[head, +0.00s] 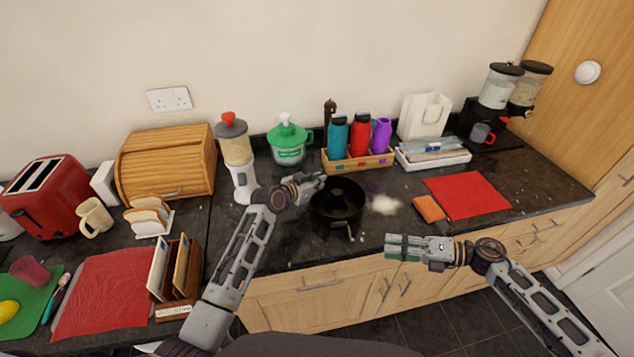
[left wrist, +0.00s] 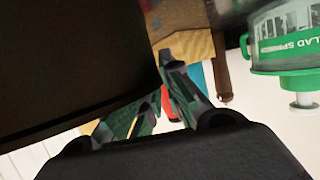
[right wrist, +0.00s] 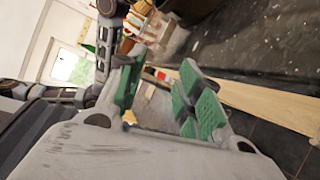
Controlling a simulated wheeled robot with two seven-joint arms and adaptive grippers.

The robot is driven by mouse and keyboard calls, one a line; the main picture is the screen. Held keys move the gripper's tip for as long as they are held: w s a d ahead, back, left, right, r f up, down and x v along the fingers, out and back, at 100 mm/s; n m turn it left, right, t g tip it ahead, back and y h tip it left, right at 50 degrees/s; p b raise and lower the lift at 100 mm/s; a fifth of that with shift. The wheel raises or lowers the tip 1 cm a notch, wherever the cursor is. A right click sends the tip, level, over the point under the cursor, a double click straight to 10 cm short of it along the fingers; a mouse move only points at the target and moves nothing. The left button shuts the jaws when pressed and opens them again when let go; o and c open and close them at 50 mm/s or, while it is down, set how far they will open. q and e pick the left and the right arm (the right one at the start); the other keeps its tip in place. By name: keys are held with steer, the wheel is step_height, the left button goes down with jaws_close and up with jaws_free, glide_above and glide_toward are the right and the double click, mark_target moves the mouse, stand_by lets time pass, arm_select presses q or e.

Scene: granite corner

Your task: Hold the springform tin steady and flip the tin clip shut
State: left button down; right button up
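The springform tin (head: 337,203) is a dark round tin on the granite worktop, near the front edge. Its tin clip (head: 350,231) is a small light piece on the front wall, sticking out downward; its exact angle is too small to tell. My left gripper (head: 318,182) is at the tin's left back rim. In the left wrist view the dark tin wall (left wrist: 70,60) runs between the close-set fingers of this gripper (left wrist: 158,92). My right gripper (head: 390,246) is open and empty, in front of the worktop edge, right of the clip. Its spread fingers show in the right wrist view (right wrist: 162,92).
White powder (head: 385,204) and an orange sponge (head: 429,208) lie right of the tin, beside a red mat (head: 467,195). A bottle crate (head: 357,164) and green salad spinner (head: 288,143) stand behind. A letter rack (head: 176,270) stands left of my left arm.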

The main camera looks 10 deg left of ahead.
steer(key=c, duration=0.4)
steer(key=shift+w+r, duration=0.35)
steer(key=shift+r, duration=0.05)
jaws_close()
steer(key=w+r+n+h, duration=0.2)
steer(key=w+r+n, duration=0.6)
steer(key=r, duration=0.6)
steer(key=s+d+f+n+g+h, duration=0.4)
steer(key=f+n, duration=0.5)
steer(key=n, duration=0.1)
steer(key=shift+n+h, duration=0.3)
steer(key=shift+h, duration=0.1)
